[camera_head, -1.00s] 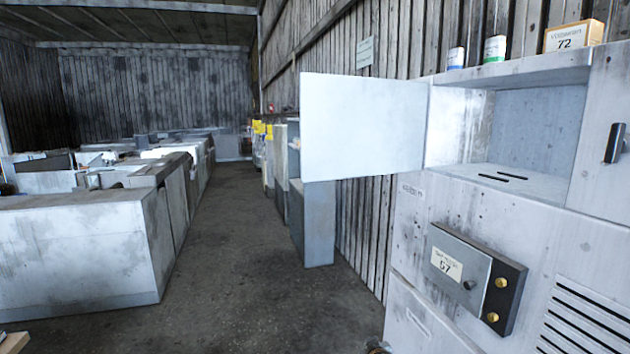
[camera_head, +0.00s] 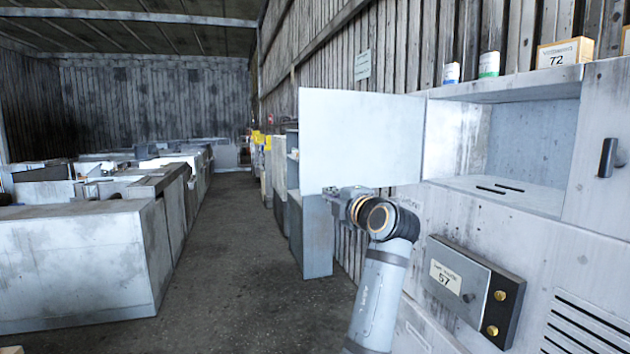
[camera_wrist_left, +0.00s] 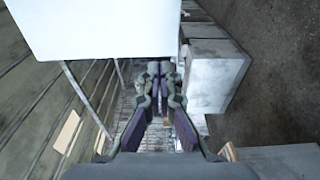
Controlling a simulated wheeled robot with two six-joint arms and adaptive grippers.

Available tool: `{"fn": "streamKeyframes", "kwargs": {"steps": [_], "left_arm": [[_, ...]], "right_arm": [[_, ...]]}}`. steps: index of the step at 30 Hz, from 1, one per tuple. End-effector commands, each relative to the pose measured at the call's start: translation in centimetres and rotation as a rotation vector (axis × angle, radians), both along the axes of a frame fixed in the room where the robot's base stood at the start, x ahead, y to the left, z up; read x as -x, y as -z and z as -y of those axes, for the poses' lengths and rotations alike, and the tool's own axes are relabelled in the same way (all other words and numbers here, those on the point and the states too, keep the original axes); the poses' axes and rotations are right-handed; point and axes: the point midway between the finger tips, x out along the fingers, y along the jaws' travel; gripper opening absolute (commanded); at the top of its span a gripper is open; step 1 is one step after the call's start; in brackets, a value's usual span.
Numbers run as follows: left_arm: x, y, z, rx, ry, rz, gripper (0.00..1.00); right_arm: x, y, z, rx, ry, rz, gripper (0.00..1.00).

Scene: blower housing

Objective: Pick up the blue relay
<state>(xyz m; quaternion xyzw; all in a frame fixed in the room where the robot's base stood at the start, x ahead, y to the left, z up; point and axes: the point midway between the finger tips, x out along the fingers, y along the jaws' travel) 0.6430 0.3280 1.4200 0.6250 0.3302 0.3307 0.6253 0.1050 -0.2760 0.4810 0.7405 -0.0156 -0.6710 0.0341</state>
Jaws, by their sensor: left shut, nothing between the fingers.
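I cannot make out a blue relay in either view. My left gripper (camera_head: 335,190) is just below the lower edge of the open white door (camera_head: 362,135), its fingers small and partly hidden by the wrist in the head view. In the left wrist view the fingers (camera_wrist_left: 159,70) are together and empty, with the white door (camera_wrist_left: 110,28) beyond them. The open compartment (camera_head: 533,140) of the wall cabinet is right of the arm; its floor has two dark slots and no relay shows there. My right gripper is not in view.
A box marked 72 (camera_head: 558,54) and two small canisters stand on top of the cabinet. Grey counters (camera_head: 75,265) stand at left; the aisle floor (camera_head: 240,250) is clear.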

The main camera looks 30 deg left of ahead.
Motion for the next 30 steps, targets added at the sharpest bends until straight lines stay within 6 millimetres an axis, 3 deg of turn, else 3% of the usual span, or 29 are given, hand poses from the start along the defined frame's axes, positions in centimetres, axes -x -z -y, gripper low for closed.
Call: {"fn": "streamKeyframes", "kwargs": {"steps": [1, 12, 30], "left_arm": [[-0.6, -0.7, -1.1, -0.004, -0.005, -0.003, 0.00], [-4.5, -0.5, -6.7, -0.002, -0.001, -0.003, 0.00], [-5.6, 0.2, -8.2, -0.002, 0.010, -0.001, 0.00]], "right_arm": [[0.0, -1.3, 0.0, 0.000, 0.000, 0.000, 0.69], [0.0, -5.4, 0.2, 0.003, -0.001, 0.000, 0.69], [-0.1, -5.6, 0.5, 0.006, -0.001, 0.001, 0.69]]}}
